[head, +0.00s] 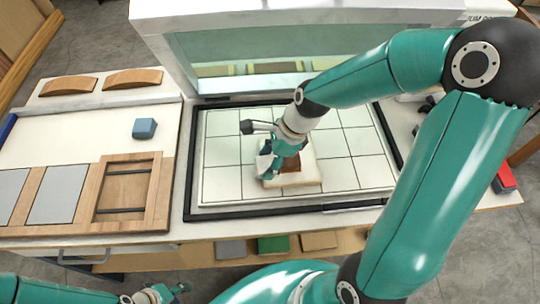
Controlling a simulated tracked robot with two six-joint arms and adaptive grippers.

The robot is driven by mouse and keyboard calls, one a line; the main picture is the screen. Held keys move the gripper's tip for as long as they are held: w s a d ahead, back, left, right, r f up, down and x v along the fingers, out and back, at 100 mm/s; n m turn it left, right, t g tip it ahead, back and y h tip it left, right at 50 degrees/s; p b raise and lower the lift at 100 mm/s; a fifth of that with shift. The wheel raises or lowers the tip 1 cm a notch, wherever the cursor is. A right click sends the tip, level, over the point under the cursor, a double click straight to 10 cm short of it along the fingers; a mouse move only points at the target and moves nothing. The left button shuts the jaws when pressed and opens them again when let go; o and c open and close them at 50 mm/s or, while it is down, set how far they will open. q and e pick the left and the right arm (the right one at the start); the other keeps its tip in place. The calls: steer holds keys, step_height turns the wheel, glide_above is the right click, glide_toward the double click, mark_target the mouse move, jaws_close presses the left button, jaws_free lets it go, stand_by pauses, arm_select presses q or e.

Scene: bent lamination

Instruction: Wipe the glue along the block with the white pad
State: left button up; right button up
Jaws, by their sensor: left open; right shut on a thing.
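A pale cream block (309,172) lies on the gridded white mat (345,174), with a brown patch (291,166) on its top. My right gripper (268,155) reaches down over the block's left part. It is shut on a small whitish thing, apparently the white pad (264,163), at the block's left edge. The fingers hide much of the pad, and I cannot tell whether it touches the brown patch. My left gripper (178,289) is open and empty at the bottom left, in front of the bench and far from the block.
A small blue block (144,128) sits on the white board at the left. A wooden frame (165,194) with grey panels lies in front of it. Two curved wooden pieces (133,78) lie behind. A clear-fronted white cabinet (164,47) stands behind the mat. A red box (503,179) is at the far right.

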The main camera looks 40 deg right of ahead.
stand_by(0.3)
steer(key=shift+w+a+r+p, duration=0.1)
steer(key=shift+a+r+p, duration=0.15)
steer(key=shift+r+p, duration=0.35)
steer(key=shift+w+a+r+p, duration=0.15)
steer(key=shift+a+r+p, duration=0.05)
steer(key=shift+r+p, duration=0.4)
steer(key=shift+w+a+r+p, duration=0.1)
steer(key=shift+a+r+p, duration=0.15)
steer(key=shift+r+p, duration=0.35)
step_height(320, 180, up, 4)
steer(key=p, duration=0.4)
steer(key=shift+r+p, duration=0.25)
steer(key=shift+p, duration=0.15)
step_height(320, 180, up, 2)
steer(key=shift+p, duration=0.6)
